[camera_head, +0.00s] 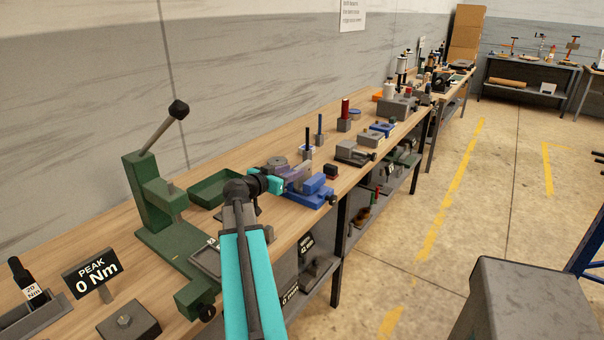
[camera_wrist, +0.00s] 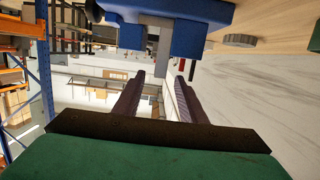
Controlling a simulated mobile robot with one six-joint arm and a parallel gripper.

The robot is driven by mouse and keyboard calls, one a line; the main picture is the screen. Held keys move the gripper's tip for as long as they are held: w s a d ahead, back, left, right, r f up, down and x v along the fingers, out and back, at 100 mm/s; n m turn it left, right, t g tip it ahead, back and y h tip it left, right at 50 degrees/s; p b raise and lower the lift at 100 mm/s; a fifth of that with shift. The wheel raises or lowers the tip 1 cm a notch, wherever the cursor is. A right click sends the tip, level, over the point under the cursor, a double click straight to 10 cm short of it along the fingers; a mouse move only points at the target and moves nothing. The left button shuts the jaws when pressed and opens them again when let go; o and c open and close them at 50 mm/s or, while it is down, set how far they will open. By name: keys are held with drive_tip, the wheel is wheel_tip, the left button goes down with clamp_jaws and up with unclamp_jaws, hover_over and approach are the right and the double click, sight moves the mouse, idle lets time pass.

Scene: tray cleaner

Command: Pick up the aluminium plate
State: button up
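A blue vise (camera_head: 312,194) stands on the bench just beyond my gripper (camera_head: 292,173). The vise fills the top of the wrist view (camera_wrist: 205,35). A flat light-grey piece, which looks like the aluminium plate (camera_wrist: 165,42), shows upright at its jaws. I cannot make out the plate in the head view, where my gripper covers part of the vise. In the wrist view my two dark fingers (camera_wrist: 160,80) are apart with an empty gap between them. The grey piece lies beyond the fingertips, in line with the gap.
A green lever press (camera_head: 155,195) and a green tray (camera_head: 220,188) stand left of my arm. Posts on blocks (camera_head: 308,152) and a grey vise (camera_head: 354,153) stand farther along the bench. The floor right of the bench is open, with a grey box-like top (camera_head: 520,300) in front.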

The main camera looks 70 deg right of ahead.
sight(303, 165)
drive_tip(key=shift+x, duration=1.25)
drive_tip(key=shift+p+x, duration=1.35)
drive_tip(key=shift+x, duration=0.55)
drive_tip(key=shift+s+d+f, duration=0.15)
drive_tip(key=shift+s+d, duration=0.05)
drive_tip(key=shift+d, duration=0.45)
clamp_jaws()
